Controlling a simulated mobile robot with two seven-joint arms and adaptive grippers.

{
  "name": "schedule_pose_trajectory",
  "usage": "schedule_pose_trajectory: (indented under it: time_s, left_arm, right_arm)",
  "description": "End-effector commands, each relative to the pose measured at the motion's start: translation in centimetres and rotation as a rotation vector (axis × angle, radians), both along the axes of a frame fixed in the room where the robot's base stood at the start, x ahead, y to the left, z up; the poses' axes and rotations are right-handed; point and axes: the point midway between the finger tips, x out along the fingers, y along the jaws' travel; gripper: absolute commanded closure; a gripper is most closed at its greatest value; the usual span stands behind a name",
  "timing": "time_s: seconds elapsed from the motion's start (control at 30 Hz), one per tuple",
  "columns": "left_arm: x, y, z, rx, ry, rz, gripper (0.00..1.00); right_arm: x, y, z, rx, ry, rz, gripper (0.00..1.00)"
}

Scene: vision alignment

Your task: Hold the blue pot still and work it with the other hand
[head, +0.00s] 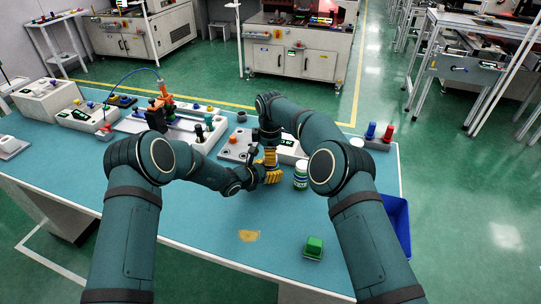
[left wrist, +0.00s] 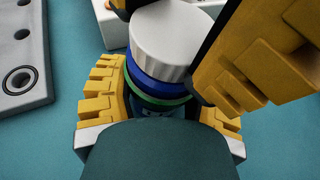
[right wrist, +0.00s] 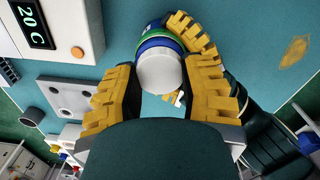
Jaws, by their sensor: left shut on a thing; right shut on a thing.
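The blue pot (left wrist: 150,86) has a white ribbed lid (left wrist: 175,40) and a green band. My left gripper (left wrist: 165,112) is shut around its body. My right gripper (right wrist: 160,85) is shut on the white lid, which also shows in the right wrist view (right wrist: 162,72). In the head view my left gripper (head: 273,177) and right gripper (head: 268,156) meet over the table. Just right of them shows a white-lidded jar (head: 300,176) with blue and green bands; I cannot tell whether it is the held pot. The palm covers hide part of the pot in both wrist views.
The blue-green table (head: 200,225) is mostly clear at the front. A green block (head: 314,246) and a tan patch (head: 249,236) lie there. A display box (head: 288,150) and a grey plate with holes (head: 236,146) are behind. A blue bin (head: 397,222) is at the right edge.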

Motion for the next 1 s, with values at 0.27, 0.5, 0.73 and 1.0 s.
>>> schedule_pose_trajectory:
  time_s: [0.27, 0.5, 0.73, 1.0]
  left_arm:
    - [0.1, 0.0, 0.2, -0.002, -0.003, 0.000, 1.00]
    - [0.1, 0.0, 0.1, -0.001, -0.003, 0.000, 1.00]
    - [0.0, 0.0, 0.1, -0.001, -0.001, 0.000, 1.00]
    - [0.0, 0.0, 0.1, -0.001, -0.001, 0.000, 1.00]
  right_arm:
    - [0.0, 0.0, -0.1, -0.001, 0.001, -0.002, 0.52]
    - [0.0, 0.0, 0.0, -0.001, 0.001, -0.001, 0.34]
    - [0.0, 0.0, 0.5, -0.001, 0.000, 0.000, 0.34]
    - [0.0, 0.1, 3.8, 0.001, -0.002, -0.001, 0.34]
